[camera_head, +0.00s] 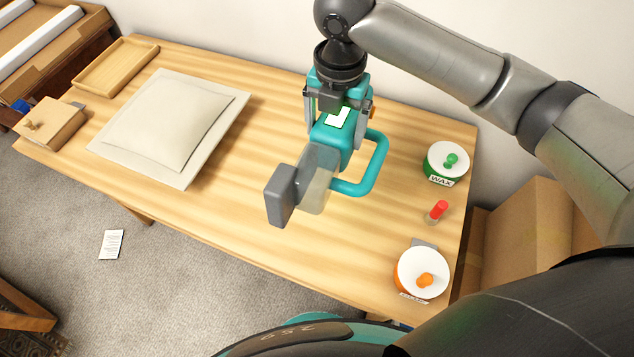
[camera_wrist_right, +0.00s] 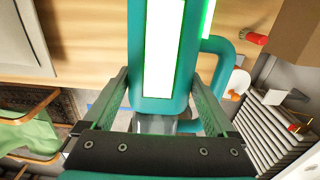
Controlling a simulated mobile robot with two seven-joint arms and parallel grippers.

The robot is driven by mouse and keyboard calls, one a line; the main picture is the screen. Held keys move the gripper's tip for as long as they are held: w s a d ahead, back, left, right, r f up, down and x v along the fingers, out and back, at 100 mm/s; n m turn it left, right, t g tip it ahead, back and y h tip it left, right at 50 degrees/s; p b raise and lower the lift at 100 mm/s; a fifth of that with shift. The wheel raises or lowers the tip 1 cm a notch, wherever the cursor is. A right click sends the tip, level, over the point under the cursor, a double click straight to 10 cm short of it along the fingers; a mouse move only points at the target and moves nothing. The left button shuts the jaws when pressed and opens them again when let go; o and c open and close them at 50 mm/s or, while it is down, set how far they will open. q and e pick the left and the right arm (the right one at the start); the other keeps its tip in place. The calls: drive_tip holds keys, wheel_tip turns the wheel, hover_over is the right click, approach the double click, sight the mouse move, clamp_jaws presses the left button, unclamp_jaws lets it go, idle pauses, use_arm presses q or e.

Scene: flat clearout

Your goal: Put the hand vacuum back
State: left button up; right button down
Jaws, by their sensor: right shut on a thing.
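The hand vacuum (camera_head: 332,137) is teal with a loop handle, a clear section and a grey nozzle pointing to the lower left. My right gripper (camera_head: 337,106) is shut on its body from above, over the middle right of the wooden table (camera_head: 270,200). The frames do not clearly show how high it hangs. In the right wrist view, the teal body with a pale panel edged in green (camera_wrist_right: 162,50) lies between the fingers of my right gripper (camera_wrist_right: 155,95). My left gripper is not in view.
At the table's right stand a green-knobbed wax tin (camera_head: 446,162), a red-topped item (camera_head: 437,211) and an orange-knobbed tin (camera_head: 422,272). A pale cushion (camera_head: 170,120), a wooden tray (camera_head: 115,65) and a wooden box (camera_head: 50,124) occupy the left. A cardboard box (camera_head: 520,235) stands beyond the right edge.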

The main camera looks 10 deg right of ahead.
drive_tip(key=shift+f+b, duration=1.6)
drive_tip(key=shift+f, duration=7.8)
unclamp_jaws()
drive_tip(key=shift+s, duration=0.1)
drive_tip(key=shift+f, duration=0.1)
drive_tip(key=shift+f+b, duration=0.3)
drive_tip(key=shift+b, duration=0.45)
drive_tip(key=r+p, duration=0.1)
drive_tip(key=r, duration=0.4)
drive_tip(key=r+p, duration=0.1)
drive_tip(key=r, duration=0.4)
drive_tip(key=r+p, duration=0.2)
drive_tip(key=r, duration=0.3)
drive_tip(key=shift+w+d+r, duration=0.15)
drive_tip(key=shift+w+r, duration=0.2)
drive_tip(key=shift+w, duration=0.05)
